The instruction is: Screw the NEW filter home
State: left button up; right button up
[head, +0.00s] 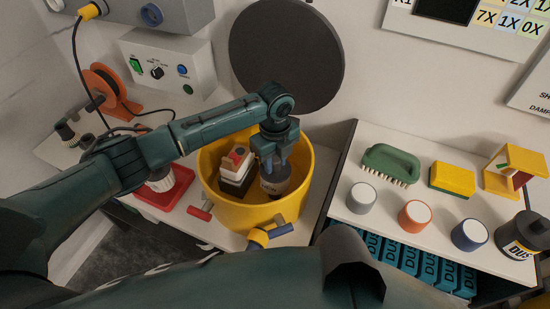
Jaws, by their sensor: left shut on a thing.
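My left gripper (275,150) reaches down into an open yellow drum (232,212). It is shut on a dark grey cylinder (274,185) with a pale label band, which looks like a filter. The cylinder is upright inside the drum; its lower end and its seat are hard to make out. A white, black and red block-like part (236,165) stands beside it in the drum. A white, ribbed filter-like piece (160,180), partly behind my arm, is in a red tray (178,190) left of the drum. My right gripper is not in view.
A round dark lid (287,50) is behind the drum. A grey switch box (170,70) and orange reel (104,85) are at left. The right shelf holds a green brush (390,164), yellow sponge (452,179), three round pots and a dark canister (520,236).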

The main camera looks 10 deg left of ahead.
pick_arm(q)
jog(key=shift+f, duration=0.35)
jog(key=m, duration=0.8)
jog(key=shift+m, duration=0.6)
jog(key=o, duration=1.2)
jog(key=shift+c, duration=0.2)
